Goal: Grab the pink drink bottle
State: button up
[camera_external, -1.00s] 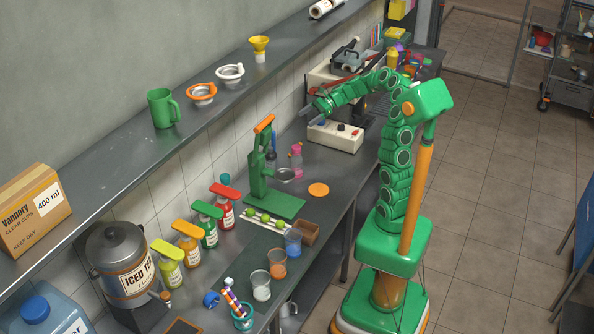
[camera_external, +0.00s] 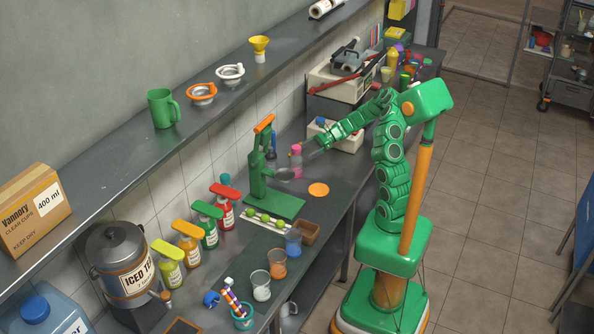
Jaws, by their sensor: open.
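My gripper (camera_external: 310,149) is at the end of the green segmented arm, low over the counter and close to the bottle's right side. It is open. Its fingers are small and dark here, and I cannot tell whether they touch the bottle or reach around it.
An orange disc (camera_external: 318,189) lies on the counter in front of the bottle. Limes on a white tray, cups and several colored pump bottles (camera_external: 222,205) stand nearer the camera. A shelf (camera_external: 130,140) runs above the counter's left side.

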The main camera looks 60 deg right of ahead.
aim_at(296, 162)
jog(key=shift+w+a+f, duration=0.75)
jog(key=shift+a+f, duration=0.2)
jog(key=shift+w+a+f, duration=0.7)
jog(key=shift+a+f, duration=0.25)
jog(key=shift+a, duration=0.05)
jog(key=shift+w+a+f, duration=0.75)
jog(key=shift+a+f, duration=0.2)
jog(key=c, duration=1.1)
jog(key=shift+o, duration=0.2)
